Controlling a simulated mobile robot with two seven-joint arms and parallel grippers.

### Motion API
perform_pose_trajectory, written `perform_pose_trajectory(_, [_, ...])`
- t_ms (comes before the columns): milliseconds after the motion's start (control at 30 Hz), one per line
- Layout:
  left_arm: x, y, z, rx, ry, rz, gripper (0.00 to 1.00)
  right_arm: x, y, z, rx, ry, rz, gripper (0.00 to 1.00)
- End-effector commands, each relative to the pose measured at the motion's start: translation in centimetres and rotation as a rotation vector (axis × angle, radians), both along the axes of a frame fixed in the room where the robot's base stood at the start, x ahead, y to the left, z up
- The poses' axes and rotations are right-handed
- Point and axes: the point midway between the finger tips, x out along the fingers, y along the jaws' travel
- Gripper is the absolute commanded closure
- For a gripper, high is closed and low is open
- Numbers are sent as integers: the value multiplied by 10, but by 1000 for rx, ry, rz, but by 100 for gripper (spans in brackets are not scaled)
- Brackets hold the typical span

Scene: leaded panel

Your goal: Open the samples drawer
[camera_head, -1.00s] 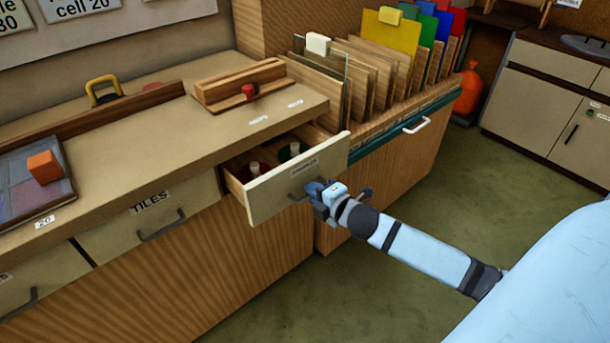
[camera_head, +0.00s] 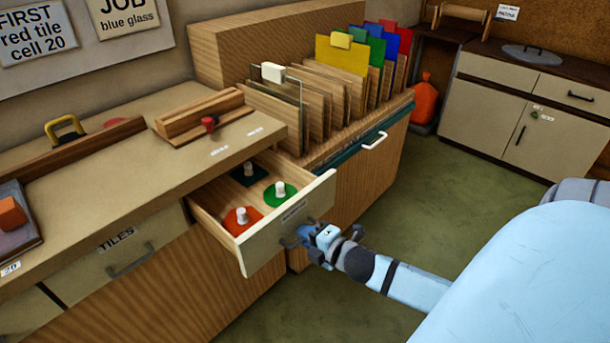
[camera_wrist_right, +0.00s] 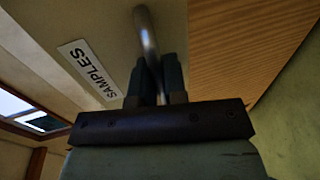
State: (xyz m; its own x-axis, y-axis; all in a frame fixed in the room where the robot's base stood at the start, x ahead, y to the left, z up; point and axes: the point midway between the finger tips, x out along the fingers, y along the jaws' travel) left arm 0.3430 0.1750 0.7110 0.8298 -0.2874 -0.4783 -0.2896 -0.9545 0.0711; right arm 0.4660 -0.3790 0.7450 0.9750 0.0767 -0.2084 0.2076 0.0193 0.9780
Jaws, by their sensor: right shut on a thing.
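The samples drawer (camera_head: 268,243) stands pulled out from under the counter in the head view. My right gripper (camera_head: 305,236) is at the drawer front, shut on the drawer handle (camera_head: 288,243). In the right wrist view the fingers (camera_wrist_right: 158,82) close around the metal handle (camera_wrist_right: 146,35), beside the SAMPLES label (camera_wrist_right: 90,70). My left gripper is not in view.
The tiles drawer (camera_head: 150,235) is shut to the left. A rack of coloured sheets (camera_head: 345,55) stands behind, above a cabinet with a white handle (camera_head: 374,141). Green floor (camera_head: 440,185) is clear to the right. An orange sack (camera_head: 425,100) stands farther back.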

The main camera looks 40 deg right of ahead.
Motion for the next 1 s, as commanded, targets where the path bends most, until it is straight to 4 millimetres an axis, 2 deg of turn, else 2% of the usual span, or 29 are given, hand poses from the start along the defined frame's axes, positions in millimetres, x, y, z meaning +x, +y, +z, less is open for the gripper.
perform_pose_trajectory(33, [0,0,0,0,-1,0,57,0,0,0,0,0,0,100])
perform_pose_trajectory(67, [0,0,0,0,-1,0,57,0,0,0,0,0,0,83])
perform_pose_trajectory(100, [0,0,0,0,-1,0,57,0,0,0,0,0,0,74])
perform_pose_trajectory(167, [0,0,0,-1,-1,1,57,0,0,0,0,0,0,64])
perform_pose_trajectory(433, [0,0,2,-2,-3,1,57,0,0,0,0,1,0,64])
perform_pose_trajectory(567, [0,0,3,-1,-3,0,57,-8,0,2,1,1,1,64])
perform_pose_trajectory(667, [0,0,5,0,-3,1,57,-22,-1,5,1,3,1,64])
perform_pose_trajectory(1000, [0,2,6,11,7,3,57,-92,-7,19,1,4,-2,64])
